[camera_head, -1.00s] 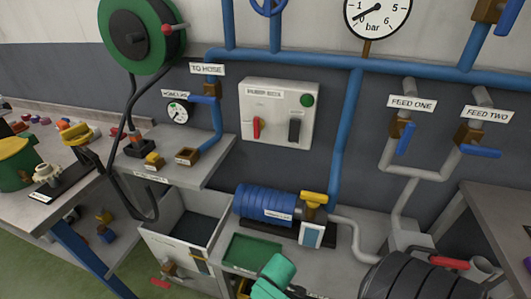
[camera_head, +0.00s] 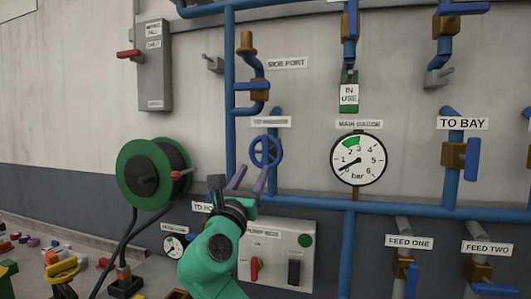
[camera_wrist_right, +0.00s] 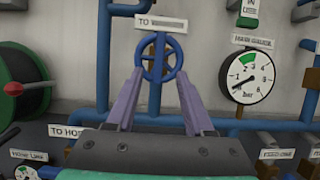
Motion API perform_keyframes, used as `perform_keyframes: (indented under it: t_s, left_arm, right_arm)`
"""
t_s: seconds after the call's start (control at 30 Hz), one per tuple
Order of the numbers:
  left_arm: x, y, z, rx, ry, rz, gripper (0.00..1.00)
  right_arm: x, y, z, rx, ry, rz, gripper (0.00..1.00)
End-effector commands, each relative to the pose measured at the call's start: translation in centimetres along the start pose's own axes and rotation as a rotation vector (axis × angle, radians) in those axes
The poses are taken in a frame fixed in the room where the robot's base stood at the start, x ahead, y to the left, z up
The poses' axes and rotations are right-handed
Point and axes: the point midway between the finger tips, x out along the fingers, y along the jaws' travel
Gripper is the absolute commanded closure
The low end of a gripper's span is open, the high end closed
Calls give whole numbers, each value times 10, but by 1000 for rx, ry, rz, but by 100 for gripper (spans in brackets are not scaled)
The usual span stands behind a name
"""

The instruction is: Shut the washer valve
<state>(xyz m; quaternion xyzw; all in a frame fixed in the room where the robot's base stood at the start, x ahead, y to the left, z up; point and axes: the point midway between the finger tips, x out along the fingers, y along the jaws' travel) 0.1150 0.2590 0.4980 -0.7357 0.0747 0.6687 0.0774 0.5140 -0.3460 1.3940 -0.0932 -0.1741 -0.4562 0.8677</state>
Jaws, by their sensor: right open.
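The washer valve is a blue round handwheel (camera_head: 266,151) on a vertical blue pipe, below a label starting "TO" whose second word is blurred. In the right wrist view, the handwheel (camera_wrist_right: 158,58) appears centred between and beyond the fingertips. My right gripper (camera_head: 250,177) is open and empty, with its two purple fingers apart, just below and left of the wheel in the head view. In the right wrist view, the gripper (camera_wrist_right: 160,73) points at the wheel's lower part. I see no clear contact. My left gripper is not in view.
The main gauge (camera_head: 358,159) is right of the wheel, its needle below 1. A green hose reel (camera_head: 136,174) is at left. A horizontal blue pipe (camera_head: 300,201) runs below the wheel.

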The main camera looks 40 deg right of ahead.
Motion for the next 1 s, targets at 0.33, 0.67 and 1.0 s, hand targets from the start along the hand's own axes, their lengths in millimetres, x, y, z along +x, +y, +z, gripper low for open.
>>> perform_keyframes:
  t_s: [0.33, 0.67, 1.0]
  left_arm:
    - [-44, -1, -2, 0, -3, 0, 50]
    - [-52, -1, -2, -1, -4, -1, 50]
    - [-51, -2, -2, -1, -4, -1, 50]
  right_arm:
    - [95, 0, 5, -1, 4, -1, 48]
    - [124, 0, -2, 3, 4, 2, 48]
    - [123, 0, -2, 3, 4, 2, 100]
